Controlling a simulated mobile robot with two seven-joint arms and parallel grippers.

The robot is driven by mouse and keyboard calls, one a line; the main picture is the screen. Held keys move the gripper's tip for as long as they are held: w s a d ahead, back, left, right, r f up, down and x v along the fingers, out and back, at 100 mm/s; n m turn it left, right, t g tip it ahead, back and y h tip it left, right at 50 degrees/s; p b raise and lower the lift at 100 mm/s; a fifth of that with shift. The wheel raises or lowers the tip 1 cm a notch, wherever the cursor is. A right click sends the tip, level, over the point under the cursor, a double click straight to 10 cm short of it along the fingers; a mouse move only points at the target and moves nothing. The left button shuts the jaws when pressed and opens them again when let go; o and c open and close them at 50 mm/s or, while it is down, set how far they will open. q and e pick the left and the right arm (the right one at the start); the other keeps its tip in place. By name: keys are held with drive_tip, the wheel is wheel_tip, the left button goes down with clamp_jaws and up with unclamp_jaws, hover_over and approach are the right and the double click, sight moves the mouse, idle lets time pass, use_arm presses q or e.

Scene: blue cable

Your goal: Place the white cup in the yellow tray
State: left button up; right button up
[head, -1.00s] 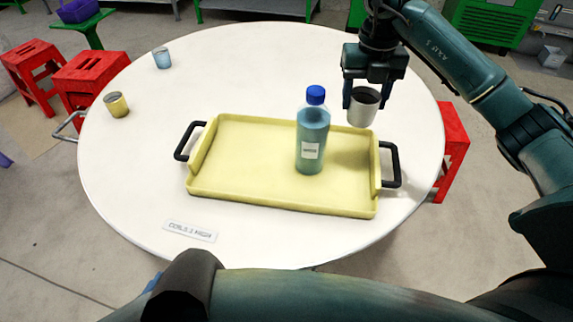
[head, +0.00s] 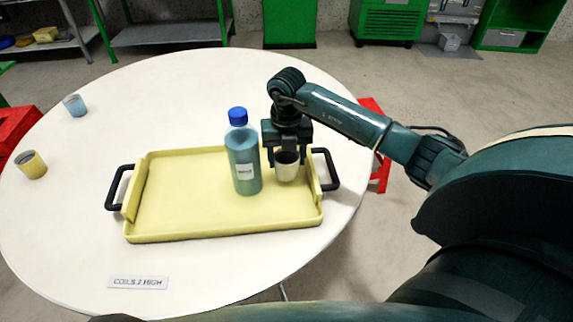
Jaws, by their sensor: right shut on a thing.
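The white cup (head: 287,172) is upright between the fingers of my right gripper (head: 286,160), which is shut on it. The cup is over the right end of the yellow tray (head: 185,215), just right of the bottle. I cannot tell whether its base touches the tray floor. The yellow tray lies on the round white table and has a black handle at each end. A blue bottle (head: 243,165) with a blue cap stands in the tray. My left gripper is not in view.
A yellow cup (head: 31,165) and a light blue cup (head: 75,105) stand on the left of the white table (head: 70,220). A label plate (head: 138,282) lies in front of the tray. The tray's left and middle floor is clear.

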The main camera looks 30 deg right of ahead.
drive_tip(key=shift+f, duration=1.6)
drive_tip(key=shift+f, duration=0.25)
drive_tip(key=o, duration=1)
drive_tip(key=shift+r, duration=0.1)
drive_tip(key=shift+r, duration=0.3)
wheel_tip(320, 180, up, 12)
drive_tip(key=shift+f, duration=0.15)
